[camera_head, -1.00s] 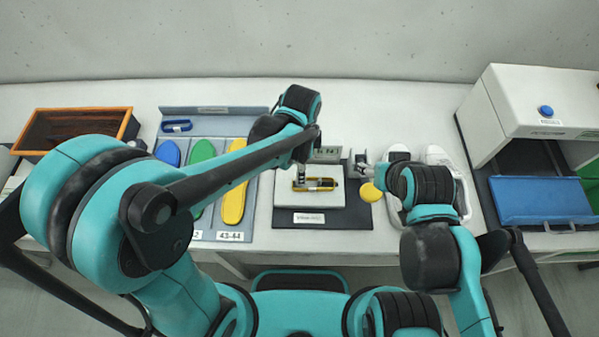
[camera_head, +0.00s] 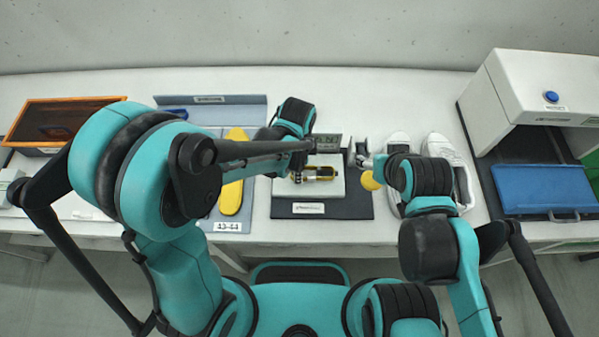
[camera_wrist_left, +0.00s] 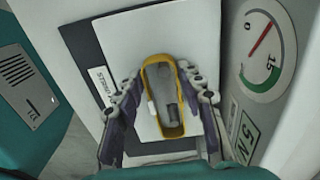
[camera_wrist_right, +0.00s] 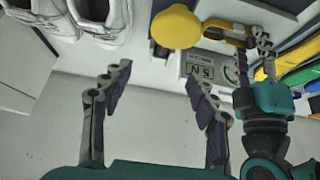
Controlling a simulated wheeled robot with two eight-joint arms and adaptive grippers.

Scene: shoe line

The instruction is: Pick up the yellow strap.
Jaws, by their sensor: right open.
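The yellow strap (camera_head: 320,172) is a loop with a dark middle, over a white pad (camera_head: 333,189) on a dark mat. In the left wrist view the strap (camera_wrist_left: 150,73) stands between the two fingers of my left gripper (camera_wrist_left: 161,78). The fingers are close to its sides; I cannot tell whether they press on it. In the right wrist view the strap (camera_wrist_right: 226,29) shows beside the left fingers, at the top right. My right gripper (camera_wrist_right: 155,82) is open and empty, its fingers well apart. In the head view the left arm partly hides the strap.
A gauge box (camera_head: 327,143) stands just behind the pad. A yellow disc (camera_head: 369,181) sits right of it, near my right arm. A yellow insole (camera_head: 231,197) lies left.

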